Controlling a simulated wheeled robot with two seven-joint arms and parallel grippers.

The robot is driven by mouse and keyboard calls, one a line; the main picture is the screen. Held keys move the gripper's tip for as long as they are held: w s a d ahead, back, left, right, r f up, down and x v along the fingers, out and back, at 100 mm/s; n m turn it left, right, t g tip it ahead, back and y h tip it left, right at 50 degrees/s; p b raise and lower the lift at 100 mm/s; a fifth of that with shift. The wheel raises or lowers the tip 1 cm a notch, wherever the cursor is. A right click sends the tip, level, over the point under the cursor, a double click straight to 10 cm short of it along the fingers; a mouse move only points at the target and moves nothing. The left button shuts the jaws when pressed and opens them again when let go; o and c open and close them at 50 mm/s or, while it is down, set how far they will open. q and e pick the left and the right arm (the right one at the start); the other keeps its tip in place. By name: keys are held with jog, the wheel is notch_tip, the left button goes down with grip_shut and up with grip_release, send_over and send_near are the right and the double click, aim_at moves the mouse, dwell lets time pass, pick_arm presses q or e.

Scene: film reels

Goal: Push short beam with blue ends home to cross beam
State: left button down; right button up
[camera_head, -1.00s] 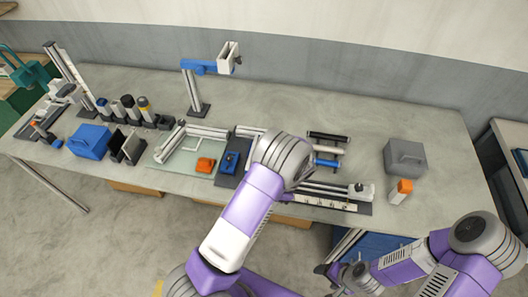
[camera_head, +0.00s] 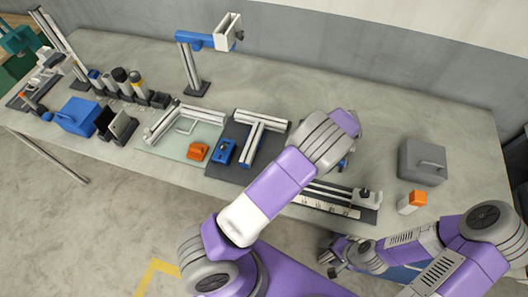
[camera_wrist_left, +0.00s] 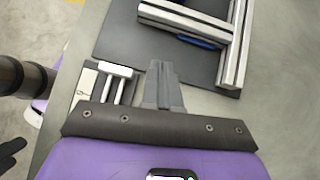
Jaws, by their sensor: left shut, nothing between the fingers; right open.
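The short beam (camera_head: 251,148) and the cross beam (camera_head: 262,120) form a T on the dark mat (camera_head: 232,174) in the head view. In the left wrist view the short beam (camera_wrist_left: 182,17) runs toward the cross beam (camera_wrist_left: 236,45) at upper right. A blue patch (camera_wrist_left: 197,42) shows beside the short beam; I cannot tell whether a small gap remains at the joint. My left gripper (camera_wrist_left: 162,70) is shut and empty, pointing at the mat's edge, apart from both beams. The arm hides it in the head view. My right gripper (camera_head: 332,262) is open, low, off the table's front edge.
A blue block (camera_head: 222,151) and an orange block (camera_head: 197,152) lie left of the short beam. A ruled rail fixture (camera_head: 335,207) lies right of the mat. A grey case (camera_head: 422,162) and an orange-topped block (camera_head: 413,202) stand farther right.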

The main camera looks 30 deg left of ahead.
aim_at(253, 154)
pick_arm(q)
jog(key=x, duration=1)
jog(key=shift+w+d+f, duration=0.15)
jog(key=shift+w+f, duration=0.05)
jog(key=shift+f, duration=0.1)
jog(key=a, duration=0.1)
jog(key=s+a, duration=0.1)
jog(key=a, duration=0.1)
jog(key=shift+s+a+f, duration=0.1)
jog(key=shift+f, duration=0.05)
jog(key=shift+s+a, duration=0.15)
jog(key=shift+a, duration=0.3)
